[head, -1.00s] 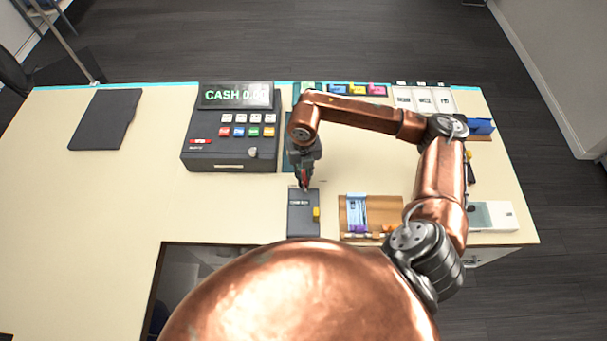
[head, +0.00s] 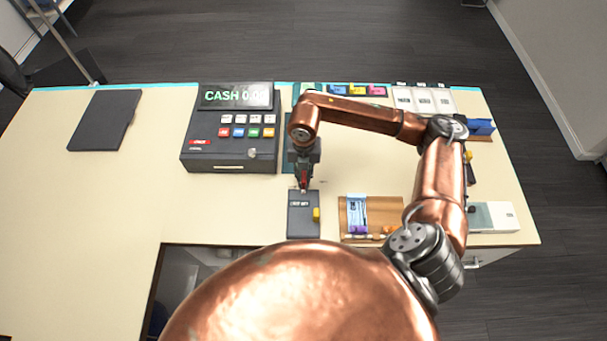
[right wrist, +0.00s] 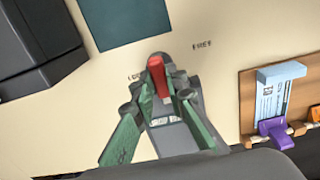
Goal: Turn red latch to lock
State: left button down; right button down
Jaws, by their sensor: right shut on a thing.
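The red latch (right wrist: 157,77) shows between the fingertips of my right gripper (right wrist: 160,88) in the right wrist view. The gripper is shut on it. The fingers hide most of the latch there. Small printed labels lie on the table on both sides of the latch in the right wrist view, one partly covered. My left gripper is not in view.
A cash register (head: 232,132) stands left of the gripper. A wooden tray (head: 387,207) with blue-white slips and a purple clip is at the right. A dark folder (head: 104,120) lies far left. The table (head: 80,200) is bare at front left.

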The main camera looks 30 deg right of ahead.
aim_at(303, 176)
jog(key=c, duration=1.9)
grip_release()
jog(key=shift+c, duration=0.2)
jog(key=shift+r, duration=0.1)
notch_tip(303, 176, up, 12)
